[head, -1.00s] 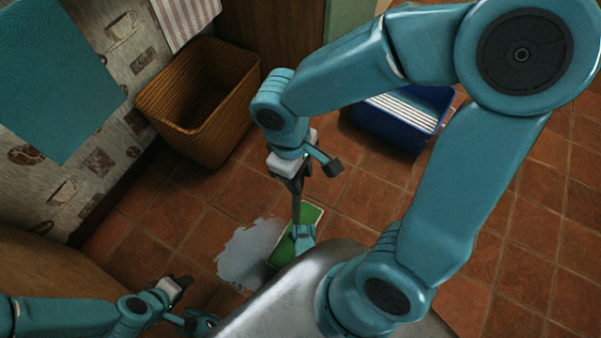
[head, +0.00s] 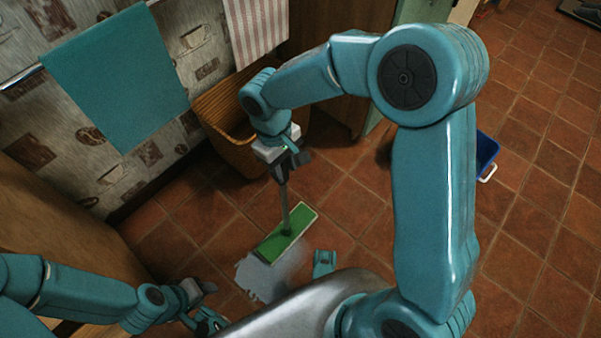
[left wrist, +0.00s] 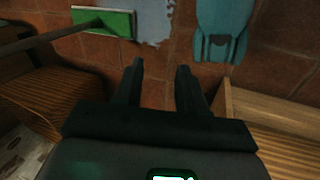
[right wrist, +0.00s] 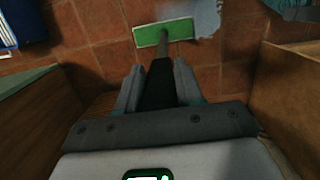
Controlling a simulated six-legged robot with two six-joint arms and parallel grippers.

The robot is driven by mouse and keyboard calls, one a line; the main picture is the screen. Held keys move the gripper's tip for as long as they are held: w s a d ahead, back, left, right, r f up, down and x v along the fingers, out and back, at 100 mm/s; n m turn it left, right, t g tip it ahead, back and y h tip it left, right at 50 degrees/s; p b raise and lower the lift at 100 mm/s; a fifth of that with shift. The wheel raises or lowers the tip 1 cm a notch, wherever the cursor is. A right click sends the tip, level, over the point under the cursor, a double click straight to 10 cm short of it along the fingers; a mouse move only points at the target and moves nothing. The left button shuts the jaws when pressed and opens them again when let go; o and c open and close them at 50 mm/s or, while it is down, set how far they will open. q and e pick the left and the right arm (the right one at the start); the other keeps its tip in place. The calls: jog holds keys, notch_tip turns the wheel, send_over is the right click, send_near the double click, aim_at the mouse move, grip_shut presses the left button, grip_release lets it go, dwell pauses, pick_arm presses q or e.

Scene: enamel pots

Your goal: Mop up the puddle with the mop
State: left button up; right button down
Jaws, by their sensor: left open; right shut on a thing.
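The mop has a flat green head (head: 287,235) and a thin upright handle (head: 285,205). My right gripper (head: 283,163) is shut on the upper handle; in the right wrist view the dark handle grip (right wrist: 158,85) sits between its fingers. The grey puddle (head: 262,278) lies on the tiles, and the mop head borders its far edge, apparently flat on the floor. Any puddle under the head is hidden. The left wrist view shows the puddle (left wrist: 155,18) beside the green head (left wrist: 105,22). My left gripper (left wrist: 160,66) is open and empty, left of the puddle in the head view.
A wicker basket (head: 225,110) stands by the wall behind the mop, partly hidden by my right arm. A wooden cabinet (head: 50,215) is at left.

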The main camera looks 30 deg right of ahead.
pick_arm(q)
jog(key=shift+g, duration=0.3)
jog(key=r+p, duration=0.2)
jog(key=r, duration=0.1)
jog(key=s+r+p, duration=0.1)
jog(key=r+p, duration=0.1)
jog(key=p, duration=0.1)
jog(key=shift+s+d+r, duration=0.1)
jog(key=shift+d+r, duration=0.1)
jog(key=shift+r, duration=0.2)
pick_arm(e)
jog(key=w+a+r, duration=0.1)
jog(key=w+r, duration=0.3)
jog(key=shift+w+a, duration=0.2)
jog(key=shift+a, duration=0.1)
